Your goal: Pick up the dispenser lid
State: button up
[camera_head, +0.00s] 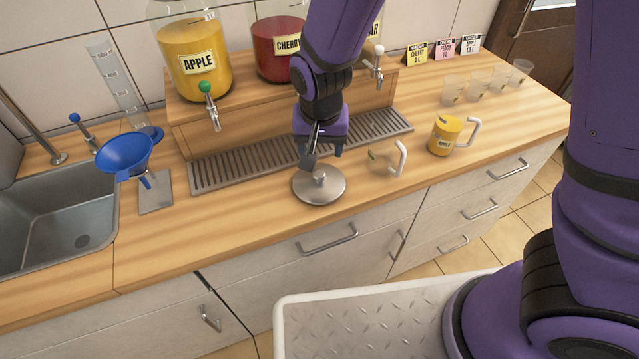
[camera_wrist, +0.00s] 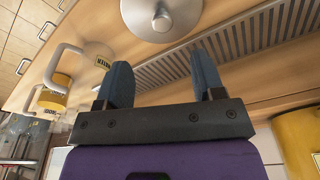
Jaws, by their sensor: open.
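The dispenser lid (camera_head: 320,186) is a round metal disc with a small knob on top. It lies flat on the wooden counter, in front of the drip grate. My gripper (camera_head: 323,153) is open above and just behind the lid, with nothing between its fingers. In the wrist view the lid (camera_wrist: 161,15) shows at the top, its knob beyond the tips of my two open blue-grey fingers (camera_wrist: 163,80). The lid is cut off by the picture's top edge there.
A clear jug (camera_head: 384,160) stands close right of the lid, and a yellow-filled jug (camera_head: 445,136) is farther right. The grate (camera_head: 235,172) and the apple dispenser (camera_head: 195,60) are behind. A blue funnel (camera_head: 125,153) and sink (camera_head: 70,225) are left. The counter front-left of the lid is clear.

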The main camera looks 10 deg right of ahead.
aim_at(319, 173)
jog(key=f, duration=0.5)
jog(key=shift+w+f, duration=0.6)
jog(key=shift+f, duration=0.6)
jog(key=shift+w+f, duration=0.2)
jog(key=shift+f, duration=0.65)
jog(key=shift+w+f, duration=0.2)
jog(key=shift+f, duration=0.6)
jog(key=c, duration=1)
